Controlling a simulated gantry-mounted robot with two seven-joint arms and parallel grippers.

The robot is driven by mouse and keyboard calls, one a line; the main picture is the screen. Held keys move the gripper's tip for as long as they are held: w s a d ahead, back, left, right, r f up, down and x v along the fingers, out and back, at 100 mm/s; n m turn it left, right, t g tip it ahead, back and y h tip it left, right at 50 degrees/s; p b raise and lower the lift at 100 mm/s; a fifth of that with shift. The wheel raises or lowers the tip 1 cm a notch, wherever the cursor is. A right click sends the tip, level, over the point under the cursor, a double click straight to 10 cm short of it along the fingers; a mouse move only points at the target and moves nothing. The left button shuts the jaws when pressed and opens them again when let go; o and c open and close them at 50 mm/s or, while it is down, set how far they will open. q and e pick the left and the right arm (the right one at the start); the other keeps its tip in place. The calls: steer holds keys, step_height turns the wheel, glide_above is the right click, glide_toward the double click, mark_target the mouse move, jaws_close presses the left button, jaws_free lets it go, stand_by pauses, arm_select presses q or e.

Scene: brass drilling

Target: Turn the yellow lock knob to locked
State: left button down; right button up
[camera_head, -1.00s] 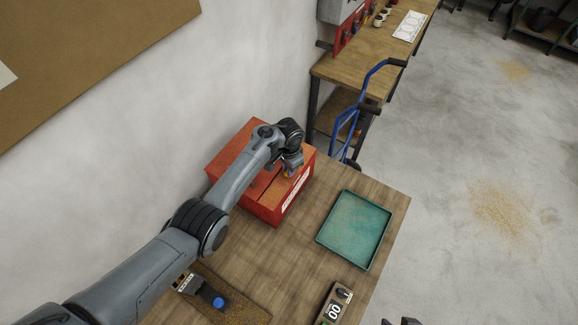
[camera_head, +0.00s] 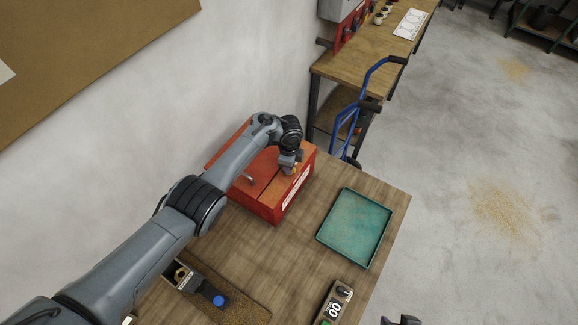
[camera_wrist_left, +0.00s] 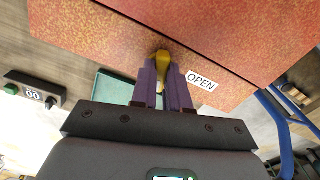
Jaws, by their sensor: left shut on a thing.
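The yellow lock knob (camera_wrist_left: 162,62) sits on the speckled red face of the box, left of a white label reading OPEN (camera_wrist_left: 201,81). In the left wrist view my left gripper (camera_wrist_left: 163,82) has its two purple-grey fingers closed around the knob, one on each side. In the head view the red box (camera_head: 262,206) stands at the back of the table against the wall, with my left gripper (camera_head: 292,170) at its top right part. The knob is mostly hidden there. A small dark part at the bottom edge looks like my right gripper (camera_head: 401,321); its jaws cannot be made out.
A green tray (camera_head: 354,228) lies right of the box. A counter device (camera_head: 336,305) stands near the front edge, and a brown mat (camera_head: 243,302) with a blue-knobbed tool lies at the front left. A blue hand truck (camera_head: 349,131) stands beyond the table. The table's middle is clear.

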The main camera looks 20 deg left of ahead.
arm_select(q)
steer(key=shift+f+m+b, duration=0.1)
steer(key=shift+m+b, duration=0.4)
steer(key=shift+m, duration=1.1)
steer(key=c, duration=1.1)
jaws_free()
steer(key=shift+r+p, duration=1.25)
steer(key=shift+r, duration=4.2)
steer(key=shift+s, duration=0.1)
